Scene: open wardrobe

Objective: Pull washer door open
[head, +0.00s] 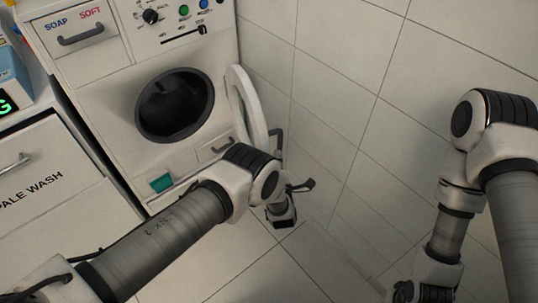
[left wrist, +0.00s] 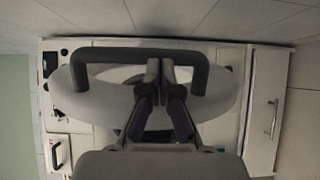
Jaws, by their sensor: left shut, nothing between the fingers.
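The washer (head: 105,100) is at the upper left of the head view, with a round dark drum opening (head: 175,105). Its round white door (head: 245,103) stands swung out to the right of the opening. The dark door handle (head: 278,136) is on the door's right side; it also shows in the left wrist view (left wrist: 110,54). My left gripper (left wrist: 161,65) is shut and empty, its fingertips at the handle bar; contact is unclear. In the head view, my left arm's wrist is just below the door and the fingertips cannot be made out. My right gripper is not visible.
A tiled wall (head: 335,90) rises close to the right of the door. A cabinet marked "PALE WASH" (head: 45,185) stands left of the washer. A teal item (head: 161,182) shows low on the washer front. The tiled floor (head: 265,280) is clear near the bottom.

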